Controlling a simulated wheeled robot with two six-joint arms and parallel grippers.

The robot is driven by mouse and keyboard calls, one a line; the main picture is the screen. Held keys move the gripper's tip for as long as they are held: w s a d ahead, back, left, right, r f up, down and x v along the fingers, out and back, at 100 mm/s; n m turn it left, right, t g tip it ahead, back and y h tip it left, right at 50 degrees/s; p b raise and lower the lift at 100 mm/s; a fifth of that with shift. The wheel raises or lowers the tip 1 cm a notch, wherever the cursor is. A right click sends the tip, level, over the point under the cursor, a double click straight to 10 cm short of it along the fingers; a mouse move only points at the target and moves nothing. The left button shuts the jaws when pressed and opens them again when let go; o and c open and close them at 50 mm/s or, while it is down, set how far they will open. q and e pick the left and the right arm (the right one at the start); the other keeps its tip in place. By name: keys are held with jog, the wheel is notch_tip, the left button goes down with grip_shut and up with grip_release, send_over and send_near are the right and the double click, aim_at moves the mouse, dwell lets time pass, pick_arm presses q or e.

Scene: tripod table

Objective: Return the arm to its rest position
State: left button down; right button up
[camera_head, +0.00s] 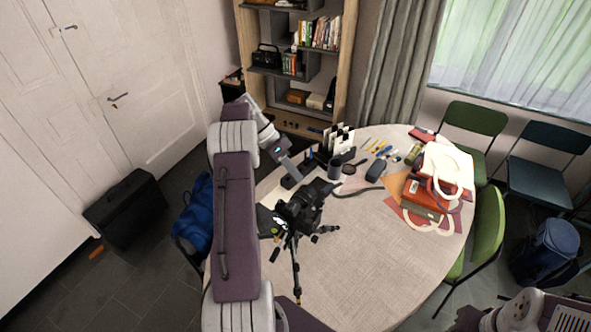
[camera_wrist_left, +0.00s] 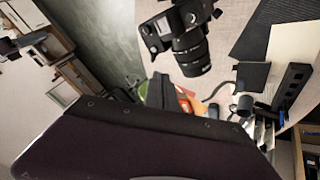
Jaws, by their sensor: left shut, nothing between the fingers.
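My left arm comes in at the lower left and reaches up and over to the table's left edge. Its gripper (camera_head: 296,174) is shut and empty above the left part of the table, just up and left of the black camera (camera_head: 302,208). The camera sits on a small tripod (camera_head: 295,268) on the round table (camera_head: 345,275). The camera and its lens (camera_wrist_left: 192,52) also show at the top of the left wrist view. The lower part of that view is blocked by a dark purple surface. My right gripper is not in view.
A black holder with papers (camera_head: 339,140) and a dark cup (camera_head: 335,167) stand behind the camera. A red and white bag (camera_head: 440,180) lies at the table's right side. Green chairs (camera_head: 476,120) stand to the right, a blue bag (camera_head: 196,215) to the left. The table's front is clear.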

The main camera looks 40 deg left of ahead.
pick_arm(q)
jog(key=s+d+f+m+g+y+b, duration=0.15)
jog(key=d+b, duration=0.25)
jog(key=d, duration=0.5)
jog(key=s+d+m+g+b, duration=0.1)
jog(key=d+m+b, duration=0.3)
jog(key=d, duration=0.5)
jog(key=s+f+n+t+y+b, duration=0.2)
jog(key=s+f+n+y+b, duration=0.2)
jog(key=s+f+n, duration=0.8)
jog(key=s+f+y, duration=0.1)
jog(key=s+f, duration=0.1)
jog(key=s, duration=0.1)
jog(key=shift+s+d+f+b, duration=0.15)
jog(key=shift+d+f+b, duration=0.1)
jog(key=shift+f+b, duration=0.15)
